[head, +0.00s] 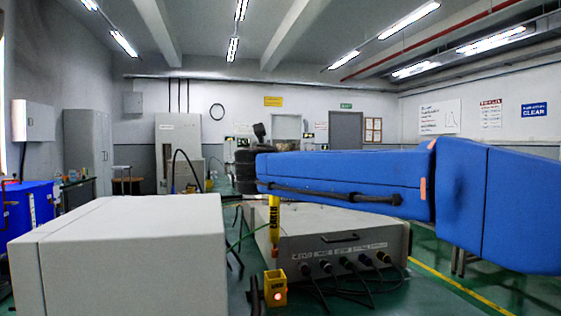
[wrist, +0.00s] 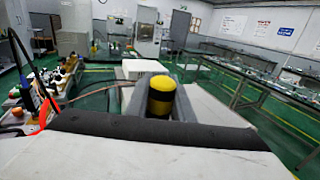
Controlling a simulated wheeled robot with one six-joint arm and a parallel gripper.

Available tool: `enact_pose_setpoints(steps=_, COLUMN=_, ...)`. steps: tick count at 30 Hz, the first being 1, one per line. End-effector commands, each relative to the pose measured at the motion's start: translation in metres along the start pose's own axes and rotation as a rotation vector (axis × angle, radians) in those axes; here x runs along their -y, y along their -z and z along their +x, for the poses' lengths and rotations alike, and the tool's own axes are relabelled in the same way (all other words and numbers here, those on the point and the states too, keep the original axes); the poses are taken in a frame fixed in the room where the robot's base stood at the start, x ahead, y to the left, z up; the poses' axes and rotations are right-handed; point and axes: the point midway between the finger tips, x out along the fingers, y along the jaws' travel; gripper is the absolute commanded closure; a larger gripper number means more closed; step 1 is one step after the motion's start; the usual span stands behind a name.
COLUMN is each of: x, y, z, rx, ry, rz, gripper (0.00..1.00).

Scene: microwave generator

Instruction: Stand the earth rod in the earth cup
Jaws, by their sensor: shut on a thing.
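The earth rod (head: 274,218) is a yellow upright stick with dark lettering, in the head view just below my blue arm, which hides its upper part. Its top, yellow with a black band, shows in the wrist view (wrist: 161,97). My gripper (wrist: 160,112) is shut on the rod there, with a grey finger on each side; in the head view my arm hides the fingers. The earth cup (head: 275,288) is a small yellow block with a glowing red light on its front. The rod's lower end shows above the cup, apart from it in the picture; the depth between them is unclear.
A grey cabinet (head: 325,245) with several black cables plugged into its front stands behind the cup. A large pale box (head: 125,255) fills the lower left.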

Motion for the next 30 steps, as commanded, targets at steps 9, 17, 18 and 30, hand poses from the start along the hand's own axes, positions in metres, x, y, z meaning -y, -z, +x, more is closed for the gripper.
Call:
enact_pose_setpoints(steps=9, x=0.0, y=-0.001, z=0.0, rx=0.001, ry=0.0, rz=0.001, gripper=1.0)
enact_pose_setpoints(steps=17, x=0.0, y=0.0, z=-0.002, rx=-0.002, ry=-0.002, rz=0.0, gripper=1.0)
enact_pose_setpoints(steps=18, x=0.0, y=0.002, z=-0.002, rx=-0.002, ry=-0.002, rz=0.0, gripper=1.0)
enact_pose_setpoints(steps=30, x=0.0, y=0.026, z=-0.002, rx=-0.002, ry=-0.002, rz=0.0, gripper=1.0)
